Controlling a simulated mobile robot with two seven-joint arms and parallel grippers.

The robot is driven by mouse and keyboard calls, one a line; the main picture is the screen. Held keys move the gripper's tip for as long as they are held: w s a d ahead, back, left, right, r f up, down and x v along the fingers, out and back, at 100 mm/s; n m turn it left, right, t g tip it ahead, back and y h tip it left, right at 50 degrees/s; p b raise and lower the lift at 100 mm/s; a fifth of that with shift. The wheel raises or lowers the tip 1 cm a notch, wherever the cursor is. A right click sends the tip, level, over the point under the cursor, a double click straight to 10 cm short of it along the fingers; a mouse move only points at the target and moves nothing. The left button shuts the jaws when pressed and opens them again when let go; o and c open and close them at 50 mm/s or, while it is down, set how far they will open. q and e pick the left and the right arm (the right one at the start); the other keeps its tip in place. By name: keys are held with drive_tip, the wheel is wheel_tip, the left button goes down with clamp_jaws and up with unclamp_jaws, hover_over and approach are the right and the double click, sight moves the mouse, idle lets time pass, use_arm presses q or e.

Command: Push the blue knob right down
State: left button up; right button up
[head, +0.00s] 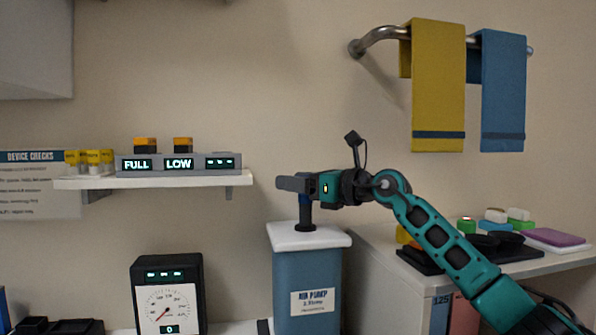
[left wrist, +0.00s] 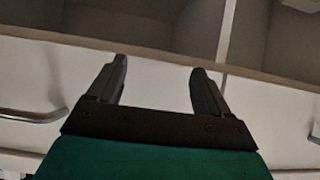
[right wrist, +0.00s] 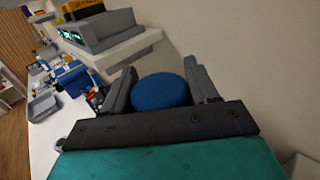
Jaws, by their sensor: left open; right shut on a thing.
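A blue box-shaped pump (head: 308,270) with a white lid (head: 290,238) and a label stands below the middle of the head view. A dark stem (head: 305,223) rises from the lid, with a little of the blue knob (head: 304,200) showing at its top. My right gripper (head: 293,184) is level at the knob's height, above the lid. In the right wrist view the round blue knob (right wrist: 161,91) sits between both fingers, which are shut on it. My left gripper (left wrist: 160,68) is open and empty in the left wrist view, facing white drawer fronts.
A black gauge (head: 167,295) reading 0 stands left of the pump. A wall shelf (head: 150,181) holds a display unit (head: 178,164) showing FULL, LOW and dashes. The counter (head: 380,255) at right holds a black tray and coloured things. Towels hang above.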

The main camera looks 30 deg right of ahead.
drive_tip(key=o, duration=1.4)
drive_tip(key=b+v, duration=0.2)
drive_tip(key=v, duration=1)
drive_tip(key=shift+f, duration=0.15)
drive_tip(key=shift+s+d+b, duration=0.25)
drive_tip(key=shift+s+b, duration=0.1)
drive_tip(key=shift+r, duration=0.2)
